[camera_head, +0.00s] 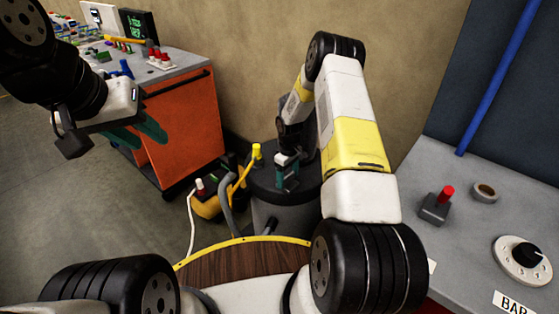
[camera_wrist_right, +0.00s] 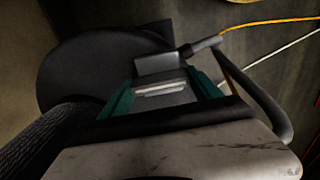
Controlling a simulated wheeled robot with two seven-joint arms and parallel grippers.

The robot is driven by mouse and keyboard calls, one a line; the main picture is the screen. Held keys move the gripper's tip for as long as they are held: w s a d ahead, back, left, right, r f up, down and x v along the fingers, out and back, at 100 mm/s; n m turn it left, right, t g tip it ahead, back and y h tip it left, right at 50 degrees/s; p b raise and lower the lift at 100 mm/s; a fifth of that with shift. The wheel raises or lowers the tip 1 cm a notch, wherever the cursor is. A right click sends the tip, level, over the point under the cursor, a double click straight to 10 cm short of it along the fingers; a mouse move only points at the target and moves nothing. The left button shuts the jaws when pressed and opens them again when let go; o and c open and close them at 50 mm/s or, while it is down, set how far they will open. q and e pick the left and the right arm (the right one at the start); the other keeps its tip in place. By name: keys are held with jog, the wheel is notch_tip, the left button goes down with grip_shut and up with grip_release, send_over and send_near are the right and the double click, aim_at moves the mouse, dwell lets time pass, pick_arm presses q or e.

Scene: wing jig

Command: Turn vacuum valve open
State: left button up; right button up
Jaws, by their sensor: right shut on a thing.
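The vacuum unit is a dark grey drum (camera_head: 265,212) on the floor by the wall. My right arm reaches over it, and my right gripper (camera_head: 287,178) is low over the drum's top. In the right wrist view, the teal fingers of my right gripper (camera_wrist_right: 160,95) stand on either side of a grey block-like part (camera_wrist_right: 158,66), seemingly the valve handle, and are shut on it. The valve body and its turned position are hidden. My left gripper (camera_head: 140,134) hangs in the air at the upper left, teal fingers apart and empty.
A yellow-capped fitting (camera_head: 256,151) and a grey hose (camera_head: 226,205) stand left of the drum. A yellow box (camera_head: 207,207) is beside them. An orange cabinet (camera_head: 185,130) is at the left. A grey bench (camera_head: 470,235) with a red-topped switch (camera_head: 437,206) is at the right.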

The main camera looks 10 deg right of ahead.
aim_at(288, 176)
jog(key=o, duration=1.4)
jog(key=shift+r, duration=0.1)
notch_tip(288, 176, up, 8)
jog(key=shift+f, duration=0.15)
jog(key=s+a+r+m+t, duration=0.1)
jog(key=s+r, duration=0.2)
jog(key=r, duration=0.6)
jog(key=s+r+m+t, duration=0.1)
jog(key=s+r, duration=0.3)
jog(key=r, duration=0.6)
jog(key=s+a+r+m+t, duration=0.1)
jog(key=s+r, duration=0.2)
jog(key=r, duration=0.6)
jog(key=s+a+r+m+t, duration=0.1)
jog(key=s+r, duration=0.2)
jog(key=s, duration=0.4)
jog(key=s+a+r+m+t+y, duration=0.1)
jog(key=s+r, duration=0.2)
jog(key=s, duration=0.5)
jog(key=s+a+r+m+t+y, duration=0.1)
jog(key=s+r+m, duration=0.1)
jog(key=s+r, duration=0.2)
jog(key=shift+s, duration=1.65)
